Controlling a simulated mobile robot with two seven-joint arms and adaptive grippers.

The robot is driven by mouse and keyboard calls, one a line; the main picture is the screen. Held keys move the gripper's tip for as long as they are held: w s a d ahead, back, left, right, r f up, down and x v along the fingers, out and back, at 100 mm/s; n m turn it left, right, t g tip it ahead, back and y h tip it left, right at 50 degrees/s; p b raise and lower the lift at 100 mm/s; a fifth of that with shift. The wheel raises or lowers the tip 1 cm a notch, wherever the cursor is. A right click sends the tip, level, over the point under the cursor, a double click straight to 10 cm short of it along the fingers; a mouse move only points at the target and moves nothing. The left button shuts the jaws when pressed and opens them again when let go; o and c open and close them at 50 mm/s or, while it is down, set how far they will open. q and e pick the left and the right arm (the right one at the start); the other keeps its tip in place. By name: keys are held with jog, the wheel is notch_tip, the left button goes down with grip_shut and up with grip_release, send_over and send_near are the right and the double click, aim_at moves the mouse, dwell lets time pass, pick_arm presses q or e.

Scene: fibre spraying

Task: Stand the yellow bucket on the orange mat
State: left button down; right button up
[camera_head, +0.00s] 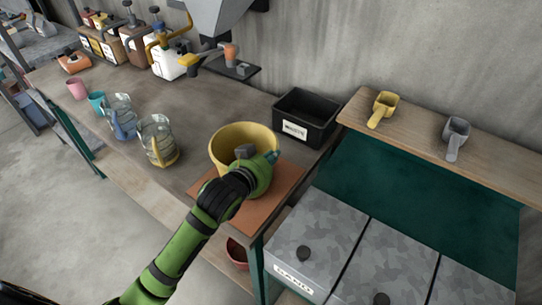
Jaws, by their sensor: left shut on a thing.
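The yellow bucket (238,134) is upright over the far part of the orange mat (284,186) on the wooden bench. My left gripper (256,160) is at the bucket's near right side and shut on it, at the rim or wall. The gripper and wrist hide part of the bucket's near side and part of the mat. The bucket's base is hidden, so I cannot tell whether it touches the mat. My right gripper is not in view.
A black waste bin (305,117) stands behind and right of the bucket. Two clear jugs (158,142) stand to the left. Grey speckled bin lids (318,236) are at the right. A shelf (418,122) with a yellow scoop (382,108) and a grey scoop (455,138) lies behind them.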

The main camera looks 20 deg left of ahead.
pick_arm(q)
jog(key=c, duration=1.4)
grip_release()
jog(key=p+v, duration=0.1)
jog(key=v, duration=1.1)
jog(key=shift+r+p, duration=0.2)
jog(key=shift+p, duration=0.15)
